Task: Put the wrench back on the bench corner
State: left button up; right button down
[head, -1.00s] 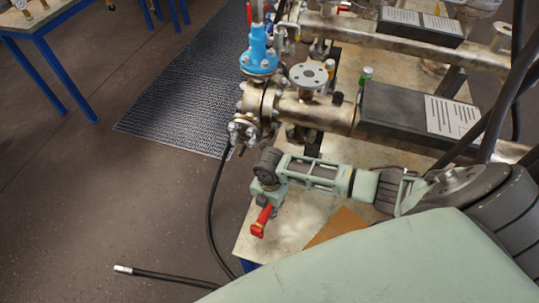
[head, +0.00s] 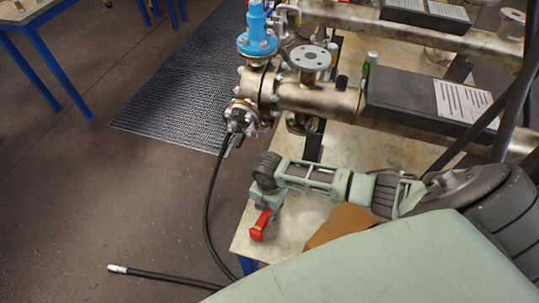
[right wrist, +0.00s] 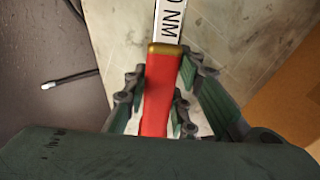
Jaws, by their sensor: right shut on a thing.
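The wrench has a red handle (head: 260,226), seen low under my right gripper (head: 264,192) in the head view. The right wrist view shows the red handle (right wrist: 159,95) between the fingers of my right gripper (right wrist: 157,108), which is shut on it. A gold collar and a pale shaft with "NM" lettering (right wrist: 170,20) run on past the fingers; the wrench's far end is out of that view. The gripper is over the near left corner of the bench (head: 245,243). I cannot tell whether the wrench touches the bench top. My left gripper is not in view.
Flanged pipes with a blue valve (head: 257,38) stand behind the gripper. A dark box with a label (head: 415,100) is at the right. A brown sheet (head: 340,224) lies on the bench beside the gripper. A black hose (head: 165,276) lies on the floor at the left.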

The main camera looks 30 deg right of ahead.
jog(key=shift+f+b, duration=0.3)
jog(key=shift+f, duration=0.05)
dwell(0.3)
jog(key=c, duration=1.4)
grip_release()
jog(key=o, duration=0.5)
notch_tip(320, 180, up, 7)
jog(key=p, duration=0.7)
